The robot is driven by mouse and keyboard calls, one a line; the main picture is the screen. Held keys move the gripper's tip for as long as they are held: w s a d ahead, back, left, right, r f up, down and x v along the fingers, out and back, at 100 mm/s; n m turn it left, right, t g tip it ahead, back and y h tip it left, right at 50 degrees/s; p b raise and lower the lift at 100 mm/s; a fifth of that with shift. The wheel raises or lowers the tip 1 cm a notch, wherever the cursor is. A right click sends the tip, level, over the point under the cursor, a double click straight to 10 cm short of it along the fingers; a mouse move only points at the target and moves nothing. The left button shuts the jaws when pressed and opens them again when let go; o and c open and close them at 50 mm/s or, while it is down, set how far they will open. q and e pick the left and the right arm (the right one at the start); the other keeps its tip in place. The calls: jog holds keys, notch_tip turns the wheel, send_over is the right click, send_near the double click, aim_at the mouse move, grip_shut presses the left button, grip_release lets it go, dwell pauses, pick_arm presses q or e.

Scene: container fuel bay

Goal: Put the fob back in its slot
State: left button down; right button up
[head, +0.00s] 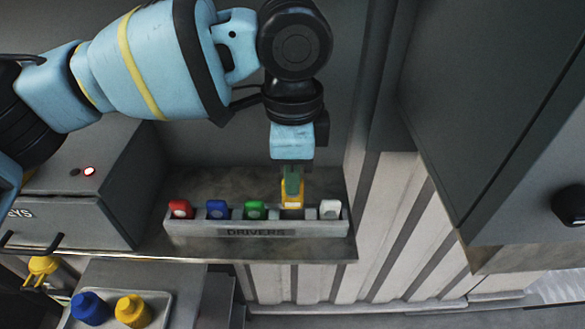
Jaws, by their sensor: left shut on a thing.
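My left gripper (292,182) reaches down from above and is shut on a yellow fob (292,198). The fob is upright over the fourth place from the left in the grey rack labelled DRIVERS (190,228). I cannot tell whether its lower end is inside the slot. A red fob (180,209), a blue fob (217,209) and a green fob (255,210) stand in the rack to its left. A white fob (330,209) stands to its right. My right gripper is not in view.
A grey box with a red light (89,171) stands left of the rack on the shelf. Below, a tray (167,300) holds a blue (90,308) and a yellow (132,310) object. A yellow item (42,266) is at lower left. A dark cabinet (470,110) is at right.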

pick_arm(q)
jog(key=shift+p, duration=0.3)
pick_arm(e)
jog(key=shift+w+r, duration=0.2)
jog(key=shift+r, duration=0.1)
pick_arm(q)
jog(key=shift+f, duration=0.1)
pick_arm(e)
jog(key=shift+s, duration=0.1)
pick_arm(q)
jog(key=shift+f, duration=0.1)
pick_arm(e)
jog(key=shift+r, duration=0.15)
pick_arm(q)
jog(key=shift+f, duration=0.4)
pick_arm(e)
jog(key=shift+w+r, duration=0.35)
pick_arm(q)
jog(key=shift+f+p, duration=0.2)
jog(key=shift+p, duration=0.1)
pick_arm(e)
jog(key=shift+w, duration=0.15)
pick_arm(q)
jog(key=shift+f, duration=0.5)
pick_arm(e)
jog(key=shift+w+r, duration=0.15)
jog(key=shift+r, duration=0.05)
